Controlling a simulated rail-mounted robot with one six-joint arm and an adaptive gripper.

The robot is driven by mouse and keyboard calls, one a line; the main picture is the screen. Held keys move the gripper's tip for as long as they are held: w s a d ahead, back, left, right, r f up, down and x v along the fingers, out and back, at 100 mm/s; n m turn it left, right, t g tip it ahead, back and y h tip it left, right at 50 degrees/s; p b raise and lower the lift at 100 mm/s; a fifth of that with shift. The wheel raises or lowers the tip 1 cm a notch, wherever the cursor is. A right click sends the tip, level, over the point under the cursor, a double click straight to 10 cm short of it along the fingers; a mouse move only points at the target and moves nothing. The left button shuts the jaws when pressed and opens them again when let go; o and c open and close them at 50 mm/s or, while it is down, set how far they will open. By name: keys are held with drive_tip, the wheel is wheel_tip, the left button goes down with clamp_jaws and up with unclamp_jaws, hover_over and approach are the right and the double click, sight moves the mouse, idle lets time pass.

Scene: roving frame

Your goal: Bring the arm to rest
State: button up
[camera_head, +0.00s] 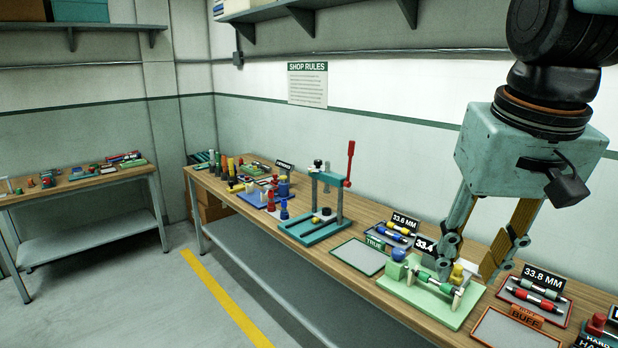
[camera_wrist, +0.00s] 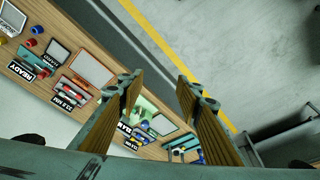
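My gripper (camera_head: 473,262) hangs at the right of the head view, over the long wooden workbench (camera_head: 375,218). Its two wood-toned fingers are spread apart, with nothing visible between them. In the wrist view my gripper (camera_wrist: 158,84) also shows open, with bench edge and floor seen between the fingers. Below and behind it in the head view is a green fixture board (camera_head: 424,305) with a green and dark pen-like piece (camera_head: 436,284) lying across its supports. The fingers partly hide the 33.4 sign (camera_head: 424,245); I cannot tell the exact height above the board.
Trays with pens and signs line the bench, including a 33.8 MM sign (camera_head: 544,277) and an empty BUFF tray (camera_head: 513,331). A teal press with a red lever (camera_head: 349,163) stands upright mid-bench. A second table (camera_head: 75,184) is at left. The floor with a yellow line (camera_head: 222,297) is clear.

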drive_tip(key=s+a+f+b, duration=0.1)
drive_tip(key=s+f, duration=0.2)
drive_tip(key=s, duration=0.4)
drive_tip(key=s+a+f+n+b, duration=0.1)
drive_tip(key=s+a+f, duration=0.1)
drive_tip(key=s, duration=0.6)
drive_tip(key=shift+f+t, duration=0.4)
drive_tip(key=shift+f, duration=0.2)
idle(0.9)
drive_tip(key=shift+b, duration=0.3)
wheel_tip(320, 180, down, 7)
drive_tip(key=b, duration=0.6)
drive_tip(key=shift+b, duration=0.35)
wheel_tip(320, 180, down, 6)
drive_tip(key=b, duration=0.6)
drive_tip(key=shift+f, duration=0.15)
idle(1.5)
